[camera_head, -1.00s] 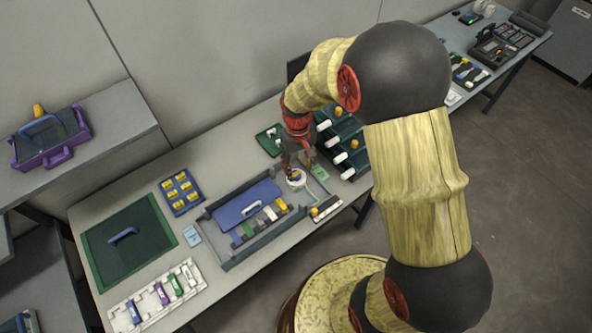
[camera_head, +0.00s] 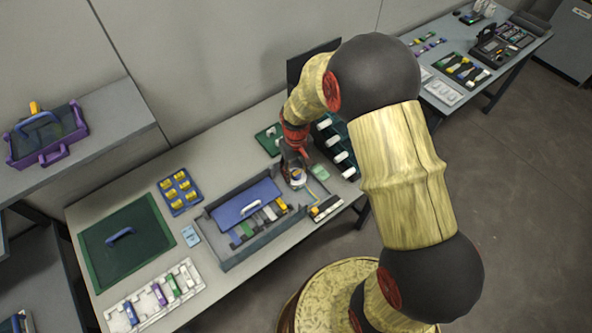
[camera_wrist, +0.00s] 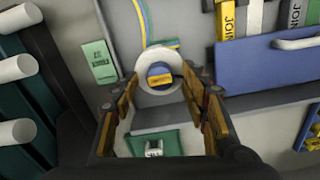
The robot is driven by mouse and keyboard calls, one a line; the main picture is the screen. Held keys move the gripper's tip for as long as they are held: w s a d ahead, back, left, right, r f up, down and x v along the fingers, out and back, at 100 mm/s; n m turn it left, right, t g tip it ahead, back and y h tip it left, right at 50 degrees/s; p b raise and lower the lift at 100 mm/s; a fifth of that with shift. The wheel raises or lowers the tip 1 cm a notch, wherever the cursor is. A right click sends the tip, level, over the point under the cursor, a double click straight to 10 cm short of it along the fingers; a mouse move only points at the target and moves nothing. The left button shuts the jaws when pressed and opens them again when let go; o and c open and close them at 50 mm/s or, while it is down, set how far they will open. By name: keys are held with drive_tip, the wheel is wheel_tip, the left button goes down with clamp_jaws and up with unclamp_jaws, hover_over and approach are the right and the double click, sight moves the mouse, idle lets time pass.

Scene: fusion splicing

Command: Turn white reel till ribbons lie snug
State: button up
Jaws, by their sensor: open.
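The white reel (camera_wrist: 143,84) shows in the wrist view as a pale ring around a blue hub (camera_wrist: 159,69) with a yellow block (camera_wrist: 161,80) at its front. Blue and yellow ribbons (camera_wrist: 144,22) run from the top of the picture down toward the reel. How snugly they lie is too small to tell. My gripper (camera_wrist: 160,88) is open, with one finger on each side of the reel. I cannot tell whether the fingers touch its rim. In the head view the reel (camera_head: 298,182) is small and partly covered by my gripper (camera_head: 296,171).
A grey tray (camera_head: 228,262) with a blue lid (camera_head: 246,203) and coloured holders stands left of the reel. A dark green rack (camera_head: 334,142) with white rolls is close on the right. A green card (camera_wrist: 99,62) lies near the reel.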

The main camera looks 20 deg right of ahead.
drive_tip(key=shift+c, duration=0.6)
drive_tip(key=c, duration=1)
drive_tip(key=shift+c, duration=0.2)
drive_tip(key=m+p, duration=0.1)
drive_tip(key=m, duration=0.2)
drive_tip(key=shift+m, duration=0.4)
drive_tip(key=o, duration=1.2)
drive_tip(key=shift+c, duration=0.2)
drive_tip(key=shift+r, duration=0.1)
